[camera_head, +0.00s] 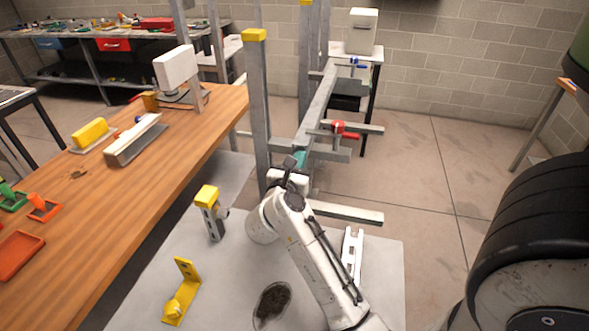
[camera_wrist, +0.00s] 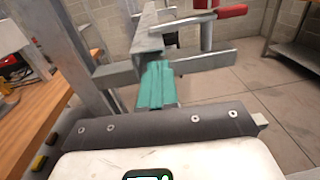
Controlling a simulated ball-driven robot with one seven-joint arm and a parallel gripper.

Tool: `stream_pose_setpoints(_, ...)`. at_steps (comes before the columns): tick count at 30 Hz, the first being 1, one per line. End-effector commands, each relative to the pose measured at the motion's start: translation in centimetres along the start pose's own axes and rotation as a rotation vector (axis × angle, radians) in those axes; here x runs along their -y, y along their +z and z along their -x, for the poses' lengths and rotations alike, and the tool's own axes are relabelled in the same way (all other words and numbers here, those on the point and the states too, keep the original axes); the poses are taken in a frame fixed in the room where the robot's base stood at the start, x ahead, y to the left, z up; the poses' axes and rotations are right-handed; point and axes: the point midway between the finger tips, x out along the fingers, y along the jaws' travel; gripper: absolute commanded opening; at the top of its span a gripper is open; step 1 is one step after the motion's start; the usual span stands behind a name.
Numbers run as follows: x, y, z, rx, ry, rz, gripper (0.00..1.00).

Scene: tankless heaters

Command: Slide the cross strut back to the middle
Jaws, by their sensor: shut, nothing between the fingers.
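The cross strut (camera_head: 316,107) looks like the long grey metal beam running away from me between grey uprights. A teal piece (camera_head: 300,158) is at its near end; it also shows in the wrist view (camera_wrist: 156,85), just beyond the dark edge of my gripper. My gripper (camera_head: 289,170) is shut and empty, close to the teal piece; whether they touch I cannot tell. The fingertips are hard to make out in both views.
Yellow-capped uprights (camera_head: 256,100) stand left of the strut. Side arms, one with a red clamp (camera_head: 343,130), stick out to the right. A wooden bench (camera_head: 130,190) lies left. A yellow bracket (camera_head: 182,290) is on the pale surface below.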

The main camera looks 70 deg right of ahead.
Motion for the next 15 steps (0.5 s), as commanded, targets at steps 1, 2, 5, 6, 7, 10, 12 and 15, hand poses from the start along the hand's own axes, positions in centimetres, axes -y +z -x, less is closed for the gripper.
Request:
stream_pose_setpoints(1, 0.00, 0.01, -0.23, 0.000, 0.000, -0.001, 0.00)
stream_pose_setpoints(2, 0.00, 0.02, -0.31, 0.000, 0.000, -0.001, 0.00)
stream_pose_setpoints(5, -0.01, 0.03, -0.40, 0.000, 0.001, -0.001, 0.00)
stream_pose_setpoints(6, -0.02, 0.03, -0.40, 0.000, 0.001, -0.001, 0.00)
stream_pose_setpoints(7, -0.02, 0.03, -0.39, 0.000, 0.001, -0.001, 0.00)
stream_pose_setpoints(10, -0.02, 0.03, -0.38, 0.000, 0.001, -0.001, 0.00)
stream_pose_setpoints(12, -0.01, 0.05, -0.41, 0.000, 0.000, -0.001, 0.00)
stream_pose_setpoints(15, -0.01, 0.20, -1.16, 0.000, -0.002, 0.000, 0.00)
